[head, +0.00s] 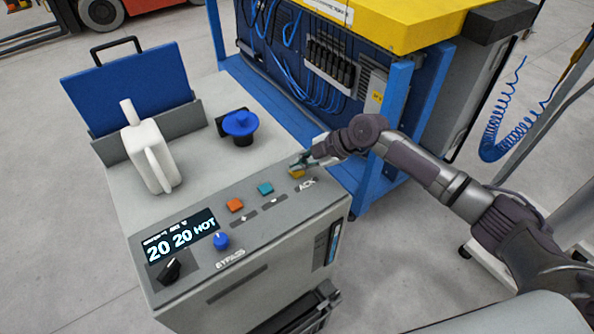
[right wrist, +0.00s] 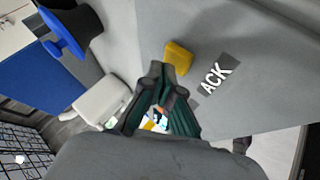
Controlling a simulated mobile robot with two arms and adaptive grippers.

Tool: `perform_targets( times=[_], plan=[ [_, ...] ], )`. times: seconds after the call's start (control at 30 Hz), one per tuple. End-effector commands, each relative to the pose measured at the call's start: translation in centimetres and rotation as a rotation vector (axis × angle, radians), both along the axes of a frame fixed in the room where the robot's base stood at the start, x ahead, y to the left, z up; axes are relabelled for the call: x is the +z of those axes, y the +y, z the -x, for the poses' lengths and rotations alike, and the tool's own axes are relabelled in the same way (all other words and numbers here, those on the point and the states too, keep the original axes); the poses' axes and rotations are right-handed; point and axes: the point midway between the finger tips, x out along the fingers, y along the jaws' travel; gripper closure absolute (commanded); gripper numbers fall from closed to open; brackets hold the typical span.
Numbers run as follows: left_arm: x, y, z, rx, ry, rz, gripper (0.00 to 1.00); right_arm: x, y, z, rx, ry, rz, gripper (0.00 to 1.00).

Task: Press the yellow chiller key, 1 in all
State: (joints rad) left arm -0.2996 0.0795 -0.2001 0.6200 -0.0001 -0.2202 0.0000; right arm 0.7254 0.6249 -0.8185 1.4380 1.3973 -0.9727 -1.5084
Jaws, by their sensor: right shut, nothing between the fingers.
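The yellow key (head: 297,173) is on the sloping front panel of the grey chiller cabinet (head: 120,190), by the ACK label. It also shows in the right wrist view (right wrist: 178,57), beside the white ACK lettering. My right gripper (head: 298,162) comes in from the right and is shut and empty. Its fingertips (right wrist: 162,70) are right at the key's edge and partly cover it in the head view. I cannot tell whether they touch it. My left gripper is not in view.
An orange key (head: 235,205) and a teal key (head: 265,188) sit left of the yellow one. A blue valve knob (head: 240,123) stands behind.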

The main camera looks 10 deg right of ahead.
Motion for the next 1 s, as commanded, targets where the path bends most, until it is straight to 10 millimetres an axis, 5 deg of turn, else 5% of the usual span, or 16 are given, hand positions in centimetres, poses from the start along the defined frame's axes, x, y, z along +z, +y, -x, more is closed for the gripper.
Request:
perform_targets(
  times=[1.0],
  plan=[
    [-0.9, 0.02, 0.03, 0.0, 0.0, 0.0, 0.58, -0.82, 0.0, 0.04, 0.001, 0.002, 0.001, 1.0]
  ],
)
